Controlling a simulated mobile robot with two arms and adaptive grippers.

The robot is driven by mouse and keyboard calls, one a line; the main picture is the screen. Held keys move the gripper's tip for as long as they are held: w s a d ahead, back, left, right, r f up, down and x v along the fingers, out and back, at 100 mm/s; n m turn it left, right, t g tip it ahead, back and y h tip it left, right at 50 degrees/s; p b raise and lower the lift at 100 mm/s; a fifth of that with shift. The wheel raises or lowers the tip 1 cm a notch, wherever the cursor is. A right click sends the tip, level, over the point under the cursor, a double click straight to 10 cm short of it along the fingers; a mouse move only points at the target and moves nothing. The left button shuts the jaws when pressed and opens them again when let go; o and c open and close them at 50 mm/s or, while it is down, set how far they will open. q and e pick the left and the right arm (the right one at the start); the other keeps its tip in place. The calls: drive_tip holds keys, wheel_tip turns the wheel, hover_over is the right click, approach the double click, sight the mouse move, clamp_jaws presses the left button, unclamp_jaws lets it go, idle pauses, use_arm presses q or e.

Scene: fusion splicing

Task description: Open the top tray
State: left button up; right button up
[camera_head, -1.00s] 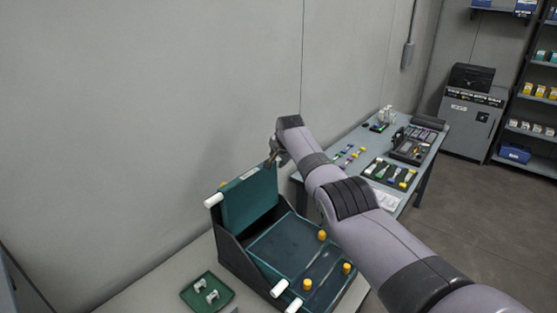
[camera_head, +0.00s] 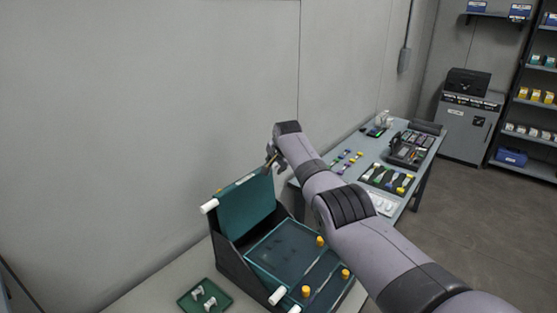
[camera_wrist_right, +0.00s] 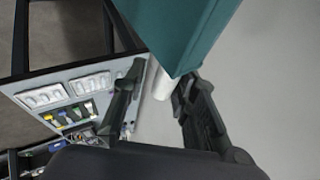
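The top tray (camera_head: 246,206) is a green panel standing tipped up at the back of a black holder (camera_head: 226,246). Below it lies a lower green tray (camera_head: 286,247) with yellow knobs and white cylinders. My right gripper (camera_head: 272,163) is at the raised tray's upper right corner. In the right wrist view the fingers of my right gripper (camera_wrist_right: 152,95) are spread apart, with the green tray (camera_wrist_right: 178,28) and a white cylinder (camera_wrist_right: 162,85) just beyond and between them. I cannot tell whether they touch. My left gripper is not in view.
A small green dish (camera_head: 204,297) with white parts sits left of the holder. A grey-blue table (camera_head: 338,180) with tools and parts stands behind my right arm. The wall is close behind the raised tray.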

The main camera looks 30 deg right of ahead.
drive_tip(key=v, duration=1.2)
idle(0.5)
